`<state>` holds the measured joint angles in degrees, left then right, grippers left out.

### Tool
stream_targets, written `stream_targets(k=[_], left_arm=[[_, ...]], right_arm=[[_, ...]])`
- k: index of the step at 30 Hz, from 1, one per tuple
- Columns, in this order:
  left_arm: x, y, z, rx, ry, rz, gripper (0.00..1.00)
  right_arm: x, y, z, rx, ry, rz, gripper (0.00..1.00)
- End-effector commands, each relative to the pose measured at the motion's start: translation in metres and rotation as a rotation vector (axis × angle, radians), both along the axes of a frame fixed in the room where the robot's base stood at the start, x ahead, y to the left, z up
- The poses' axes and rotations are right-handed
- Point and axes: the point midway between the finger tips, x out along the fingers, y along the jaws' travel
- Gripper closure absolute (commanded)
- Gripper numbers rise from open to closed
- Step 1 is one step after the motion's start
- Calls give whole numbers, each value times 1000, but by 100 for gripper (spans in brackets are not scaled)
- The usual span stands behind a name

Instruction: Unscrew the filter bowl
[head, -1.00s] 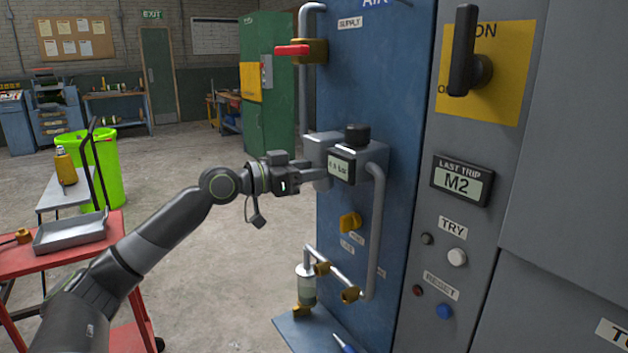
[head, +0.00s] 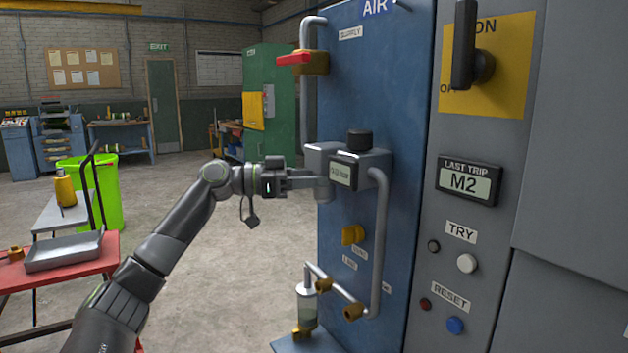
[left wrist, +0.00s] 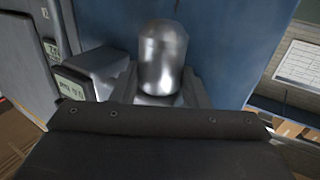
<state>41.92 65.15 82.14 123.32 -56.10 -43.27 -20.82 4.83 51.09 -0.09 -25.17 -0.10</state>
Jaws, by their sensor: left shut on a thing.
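The filter bowl (left wrist: 163,58), a smooth grey metal cup with a rounded end, stands between the fingers of my left gripper in the left wrist view. In the head view the bowl (head: 323,191) hangs under the grey filter block (head: 322,157) on the blue air panel. My left gripper (head: 314,183) reaches in from the left and is shut on the bowl, just below the block. The fingers hide part of the bowl. I cannot tell whether its thread is engaged. My right gripper is not in view.
A gauge box (head: 350,172) with a black knob (head: 359,140) adjoins the block on the right. A red-handled supply valve (head: 310,61) is above. A red cart with a grey tray (head: 70,251) stands left.

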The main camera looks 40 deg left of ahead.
Motion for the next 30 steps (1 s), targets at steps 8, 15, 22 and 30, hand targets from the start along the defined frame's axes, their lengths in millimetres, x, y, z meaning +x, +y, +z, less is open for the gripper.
stream_targets(k=[8, 15, 22, 30], left_arm=[[4, 1, 4, -5, 3, -140, 85], [7, 3, 4, -3, 4, -294, 85], [9, 4, 3, -2, 2, -412, 85], [8, 4, -1, 1, 0, -452, 85]], right_arm=[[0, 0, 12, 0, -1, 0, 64], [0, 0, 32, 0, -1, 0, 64], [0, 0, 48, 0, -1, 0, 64], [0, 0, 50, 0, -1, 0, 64]])
